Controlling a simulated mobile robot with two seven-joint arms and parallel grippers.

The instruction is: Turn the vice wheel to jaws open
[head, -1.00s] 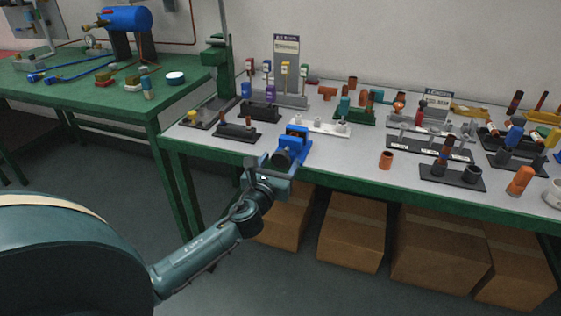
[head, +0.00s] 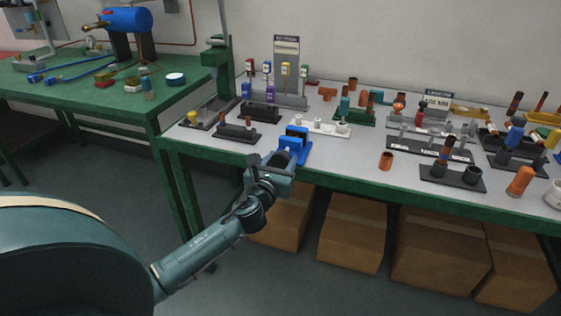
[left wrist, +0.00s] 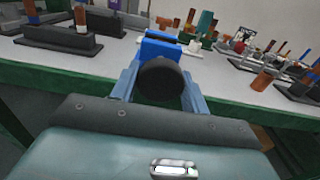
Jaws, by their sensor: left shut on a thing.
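The blue vice (head: 296,143) stands at the front edge of the grey-topped bench. In the left wrist view its blue body (left wrist: 160,48) shows behind a round black wheel (left wrist: 161,79). My left gripper (head: 281,160) is at the vice's front, with its fingers on both sides of the wheel, shut on it. In the left wrist view the gripper (left wrist: 161,86) straddles the wheel. The wheel hides most of the vice's lower front, and I cannot tell how far apart the jaws are. My right gripper is not in view.
The bench top (head: 345,160) is clear just right of the vice. An orange cup (head: 386,160) and black racks with coloured pieces stand farther right. A white rack (head: 320,127) is behind the vice. Cardboard boxes (head: 353,232) sit under the bench.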

